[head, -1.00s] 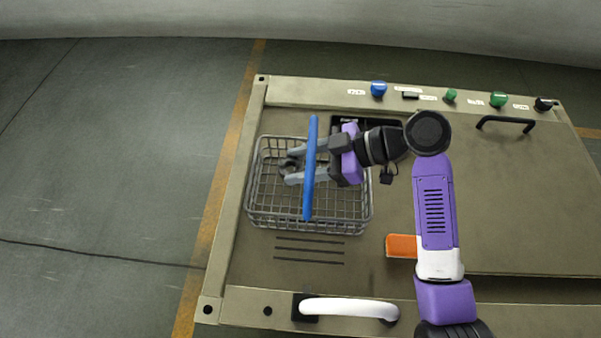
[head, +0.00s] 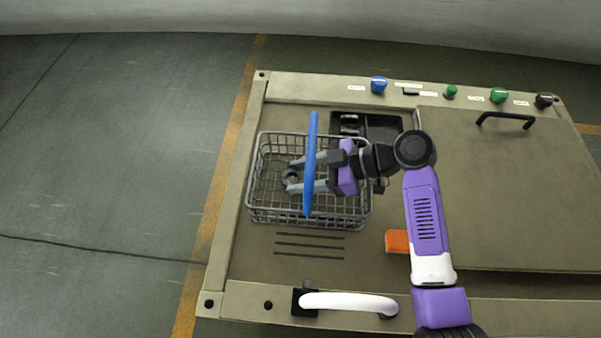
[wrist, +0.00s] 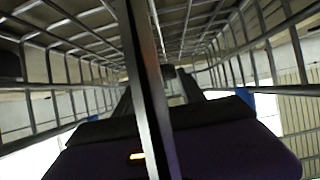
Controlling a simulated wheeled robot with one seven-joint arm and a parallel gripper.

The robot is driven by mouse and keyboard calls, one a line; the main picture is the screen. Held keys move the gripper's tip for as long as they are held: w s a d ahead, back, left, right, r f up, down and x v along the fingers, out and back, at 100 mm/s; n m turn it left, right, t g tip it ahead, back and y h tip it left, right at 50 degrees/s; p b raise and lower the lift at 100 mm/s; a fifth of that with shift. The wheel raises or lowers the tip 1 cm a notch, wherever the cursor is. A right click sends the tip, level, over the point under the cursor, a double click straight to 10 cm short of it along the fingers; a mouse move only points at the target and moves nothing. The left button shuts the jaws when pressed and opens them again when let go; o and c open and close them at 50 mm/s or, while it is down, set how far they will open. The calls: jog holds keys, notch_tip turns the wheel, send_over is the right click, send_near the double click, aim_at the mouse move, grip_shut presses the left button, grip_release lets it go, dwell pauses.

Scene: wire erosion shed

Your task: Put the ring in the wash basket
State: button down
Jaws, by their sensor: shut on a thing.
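The wash basket (head: 268,214) is a grey wire basket on the left of the bench, with a blue handle bar (head: 311,130) standing across its middle. My gripper (head: 292,176) reaches in from the right, its grey fingers passing the blue bar. It is shut on a small dark grey ring (head: 290,178), which shows between the fingertips over the left half of the basket. In the wrist view, wire walls (wrist: 60,95) rise on both sides and a bar (wrist: 145,80) crosses close to the camera. I cannot tell the ring's height above the basket floor.
A black tray (head: 384,122) with compartments lies behind my wrist. An orange block (head: 397,241) lies right of the basket, near dark slots (head: 310,244). A raised panel (head: 500,190) with a black handle covers the right. A white handle (head: 345,302) is at the front; knobs line the back.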

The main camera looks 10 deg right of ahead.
jog(key=shift+f+b, duration=0.3)
jog(key=shift+f, duration=0.05)
jog(key=c, duration=0.7)
grip_release()
jog(key=shift+r+p, duration=0.65)
jog(key=shift+p, duration=0.05)
jog(key=b+v, duration=0.2)
jog(key=v, duration=1)
jog(key=shift+b, duration=0.4)
jog(key=shift+f, duration=0.1)
